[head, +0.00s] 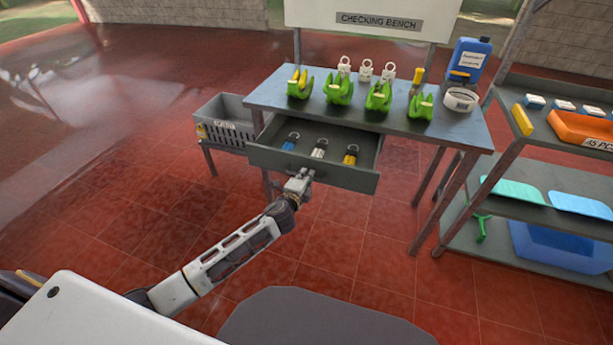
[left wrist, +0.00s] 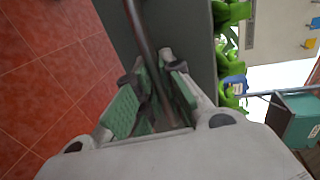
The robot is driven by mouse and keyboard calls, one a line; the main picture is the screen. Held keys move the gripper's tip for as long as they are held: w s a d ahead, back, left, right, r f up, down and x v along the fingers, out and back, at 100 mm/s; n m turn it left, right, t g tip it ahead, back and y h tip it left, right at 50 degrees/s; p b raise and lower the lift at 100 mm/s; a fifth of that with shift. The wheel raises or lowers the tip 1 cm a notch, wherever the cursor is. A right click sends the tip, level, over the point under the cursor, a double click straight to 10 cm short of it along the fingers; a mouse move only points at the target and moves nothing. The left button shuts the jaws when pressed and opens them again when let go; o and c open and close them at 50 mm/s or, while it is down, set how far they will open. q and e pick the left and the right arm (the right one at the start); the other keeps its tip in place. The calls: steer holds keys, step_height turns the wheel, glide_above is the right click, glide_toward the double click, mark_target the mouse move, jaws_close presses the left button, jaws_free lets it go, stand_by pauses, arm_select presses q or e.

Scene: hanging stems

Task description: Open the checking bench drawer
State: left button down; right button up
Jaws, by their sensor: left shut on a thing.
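The checking bench (head: 450,128) stands ahead under its sign (head: 378,21). Its drawer (head: 345,174) is pulled out, and three small items with blue, white and yellow parts lie inside. My left gripper (head: 303,176) is at the drawer's front, shut on the handle. In the left wrist view the handle (left wrist: 142,45) shows as a bar running between the green finger pads of the left gripper (left wrist: 155,95). The handle is mostly hidden by the gripper in the head view. My right gripper is not in view.
Several green holders (head: 338,90), white padlock-like items (head: 366,70), a blue jug (head: 468,60) and a white tape roll (head: 461,99) are on the benchtop. A grey crate (head: 228,125) stands left. A shelf rack with an orange tray (head: 582,130) stands right. The red floor in front is clear.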

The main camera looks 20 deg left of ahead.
arm_select(q)
steer(key=c, duration=1.5)
jaws_free()
steer(key=shift+c, duration=0.2)
steer(key=shift+v, duration=5.95)
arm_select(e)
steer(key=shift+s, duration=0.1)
